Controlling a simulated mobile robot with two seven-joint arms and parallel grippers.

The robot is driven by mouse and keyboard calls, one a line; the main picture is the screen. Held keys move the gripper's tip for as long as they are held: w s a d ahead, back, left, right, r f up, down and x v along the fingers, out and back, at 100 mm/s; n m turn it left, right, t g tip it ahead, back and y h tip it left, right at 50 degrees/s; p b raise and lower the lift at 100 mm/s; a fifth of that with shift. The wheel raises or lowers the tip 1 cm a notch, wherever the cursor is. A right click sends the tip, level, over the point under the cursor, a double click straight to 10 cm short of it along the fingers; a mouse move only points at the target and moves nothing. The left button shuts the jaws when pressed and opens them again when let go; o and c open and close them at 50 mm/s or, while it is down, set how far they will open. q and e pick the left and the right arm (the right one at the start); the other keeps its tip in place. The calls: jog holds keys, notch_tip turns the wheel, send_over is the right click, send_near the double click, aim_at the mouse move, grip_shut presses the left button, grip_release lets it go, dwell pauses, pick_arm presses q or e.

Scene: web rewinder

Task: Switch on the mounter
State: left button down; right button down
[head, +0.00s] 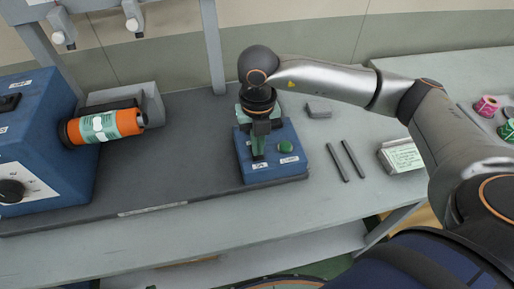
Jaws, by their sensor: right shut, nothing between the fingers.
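A low blue control box (288,164) sits on the dark board, with a round green button (285,146) on its right half. Small white labels on it are too small to read, so I cannot tell which device is the mounter. My right gripper (258,157) points down over the box's left half, left of the green button. It is shut and empty. It hides the part of the box under it, and I cannot tell whether its tips touch the box. My left gripper is not in view.
A larger blue machine (45,140) with a black knob (12,190) stands at the left, an orange roll (104,127) on its side. Two dark bars (345,160), a grey block (319,109) and a card stack (402,156) lie to the right. A grey post (212,50) stands behind.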

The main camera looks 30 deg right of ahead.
notch_tip(320, 180, up, 6)
jog(key=p, duration=0.3)
dwell(0.3)
dwell(0.4)
